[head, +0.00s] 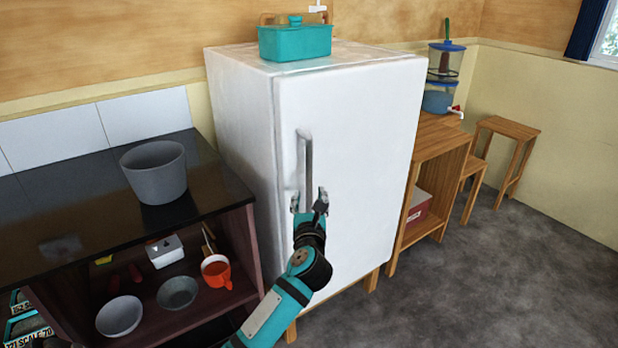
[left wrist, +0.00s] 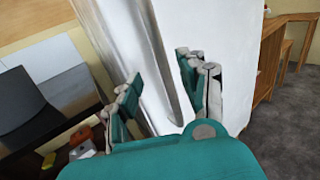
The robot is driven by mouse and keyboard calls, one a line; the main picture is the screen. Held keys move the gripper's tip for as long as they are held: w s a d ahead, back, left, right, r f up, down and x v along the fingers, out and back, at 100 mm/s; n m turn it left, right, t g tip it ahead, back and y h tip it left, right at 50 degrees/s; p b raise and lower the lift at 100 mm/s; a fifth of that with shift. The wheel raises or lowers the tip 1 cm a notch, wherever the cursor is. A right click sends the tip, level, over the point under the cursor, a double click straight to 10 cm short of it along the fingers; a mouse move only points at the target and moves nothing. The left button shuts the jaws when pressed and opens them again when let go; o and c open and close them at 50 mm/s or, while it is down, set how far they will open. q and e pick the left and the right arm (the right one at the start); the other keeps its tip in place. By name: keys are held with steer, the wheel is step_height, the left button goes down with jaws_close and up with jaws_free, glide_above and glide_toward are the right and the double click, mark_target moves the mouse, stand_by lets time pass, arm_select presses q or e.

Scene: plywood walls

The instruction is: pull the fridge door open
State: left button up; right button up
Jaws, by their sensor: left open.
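The white fridge (head: 350,160) stands in the middle of the head view, and its door looks closed. A long vertical handle (head: 308,160) runs down the left side of the door front. My left gripper (head: 310,200) is open at the lower end of this handle. In the left wrist view, the handle (left wrist: 172,80) lies between the two open fingers (left wrist: 158,92) as seen from the wrist. I cannot tell whether the fingers touch it. My right gripper is not in view.
A teal box (head: 295,42) sits on the fridge top. A dark counter (head: 70,215) with a grey pot (head: 154,172) stands on the left, with bowls on the shelf below. A wooden table (head: 440,140) stands on the right. The grey floor (head: 500,285) at front right is clear.

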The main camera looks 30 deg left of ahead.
mark_target(310, 181)
arm_select(q)
steer(key=x, duration=0.9)
steer(key=shift+w+a, duration=0.2)
steer(key=shift+w, duration=0.1)
jaws_close()
steer(key=shift+w+f, duration=0.1)
steer(key=shift+f, duration=0.05)
